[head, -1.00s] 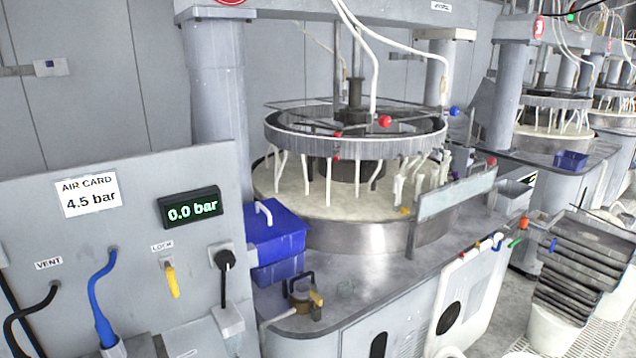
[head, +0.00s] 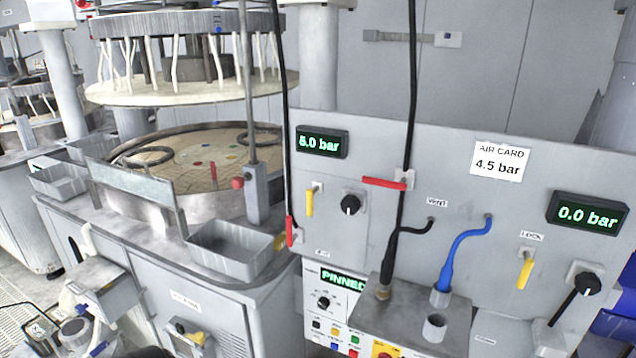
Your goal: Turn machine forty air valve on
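Two red valve levers sit on black hoses at the wall panel (head: 452,150). One red lever (head: 383,182) lies horizontally across its hose; the other red lever (head: 290,231) stands upright along its hose. The right pressure display (head: 586,213) reads 0.0 bar. The left display (head: 321,142) reads about 5.0 bar; its first digit is unclear. The air card (head: 499,161) reads 4.5 bar. Yellow handles hang at the lock (head: 525,272) and farther left (head: 310,201). I can read no machine number.
A polishing machine (head: 190,225) with a raised upper plate stands at left. A grey bin (head: 235,252) sits on its counter corner beside the panel. A control box (head: 340,302) showing PINNED is below. A blue hose (head: 466,243) and a metal box (head: 415,312) jut from the panel.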

